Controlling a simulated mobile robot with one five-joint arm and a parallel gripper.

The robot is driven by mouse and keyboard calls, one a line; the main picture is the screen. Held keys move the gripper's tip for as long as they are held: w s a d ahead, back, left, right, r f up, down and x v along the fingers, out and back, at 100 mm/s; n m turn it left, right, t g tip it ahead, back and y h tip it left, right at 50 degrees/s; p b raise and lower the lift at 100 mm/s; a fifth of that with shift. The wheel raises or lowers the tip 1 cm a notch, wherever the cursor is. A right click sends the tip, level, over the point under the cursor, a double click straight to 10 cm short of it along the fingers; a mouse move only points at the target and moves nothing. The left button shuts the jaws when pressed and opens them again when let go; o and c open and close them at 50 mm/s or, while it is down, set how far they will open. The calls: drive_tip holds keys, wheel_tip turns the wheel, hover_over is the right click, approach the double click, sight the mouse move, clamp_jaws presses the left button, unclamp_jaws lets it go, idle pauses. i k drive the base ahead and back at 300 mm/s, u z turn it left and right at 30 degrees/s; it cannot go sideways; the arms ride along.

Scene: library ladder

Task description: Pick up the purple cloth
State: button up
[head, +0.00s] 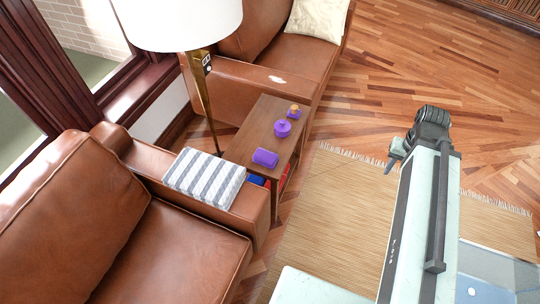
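A purple folded or rolled bundle (265,158), which looks like the cloth, lies on the near end of the narrow wooden side table (256,133). My arm reaches up at the right of the head view, over the rug. A small part of my gripper (395,152) shows at the left of the arm's upper end, well to the right of the table and apart from the bundle. Its fingers are mostly hidden, so its opening does not show.
A purple lidded pot (282,128) and a small purple item with an orange ball (294,111) share the tabletop. Brown leather armchairs flank it, one with a striped cloth (204,178) on its armrest. A floor lamp (203,95) stands behind. The rug (325,225) looks clear.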

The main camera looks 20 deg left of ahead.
sight(266, 158)
drive_tip(key=z, duration=0.05)
drive_tip(key=i, duration=0.95)
drive_tip(key=u, duration=4.15)
